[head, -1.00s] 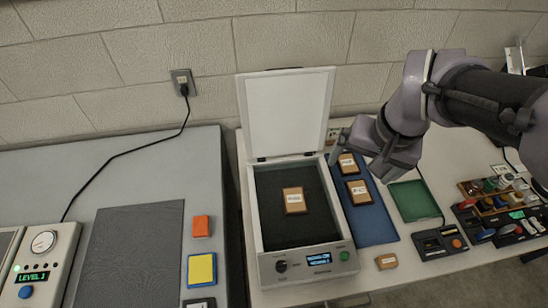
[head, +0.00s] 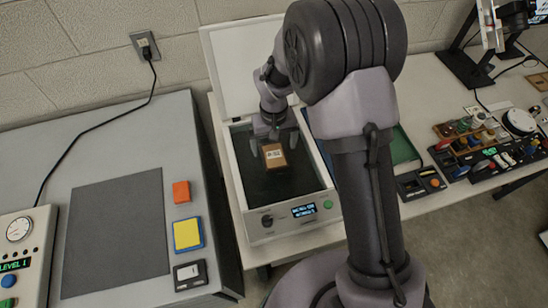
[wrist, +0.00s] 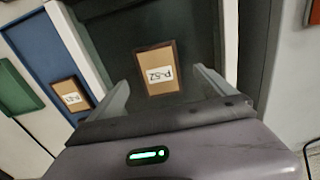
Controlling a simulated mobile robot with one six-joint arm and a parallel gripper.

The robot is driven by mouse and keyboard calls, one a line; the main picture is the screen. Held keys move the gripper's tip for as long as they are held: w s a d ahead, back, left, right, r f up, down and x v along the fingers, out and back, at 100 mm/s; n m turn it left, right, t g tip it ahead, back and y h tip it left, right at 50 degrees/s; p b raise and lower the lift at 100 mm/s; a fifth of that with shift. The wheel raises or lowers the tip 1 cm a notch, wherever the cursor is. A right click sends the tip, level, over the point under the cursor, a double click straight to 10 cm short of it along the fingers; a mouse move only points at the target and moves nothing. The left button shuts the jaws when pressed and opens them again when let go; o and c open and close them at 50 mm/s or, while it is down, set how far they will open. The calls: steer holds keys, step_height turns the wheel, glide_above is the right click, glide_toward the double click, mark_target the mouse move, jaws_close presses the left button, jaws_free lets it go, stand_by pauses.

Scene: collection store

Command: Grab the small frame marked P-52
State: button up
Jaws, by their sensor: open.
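The small brown frame marked P-52 (head: 274,157) lies on the dark bed of a white open-lidded device (head: 229,170). In the wrist view its white label reads P-52, and the frame (wrist: 155,85) lies between my fingers in the picture. My gripper (head: 274,143) is open and empty, over the bed at the far end of the frame. The fingers (wrist: 163,82) show on either side of the frame, with no visible contact. Their height above the bed is hard to tell.
A second small frame (wrist: 71,97) lies on the blue mat (wrist: 45,50) beside the device; its label is unclear. The raised lid (head: 238,60) stands behind my gripper. A green tray (head: 404,150) and small boxes stand right. My arm hides part of the table.

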mark_target(275, 157)
step_height(275, 157, down, 5)
steer(key=shift+d+r+b, duration=0.15)
steer(key=shift+b, duration=0.85)
steer(key=shift+r, duration=0.15)
steer(key=c, duration=1.5)
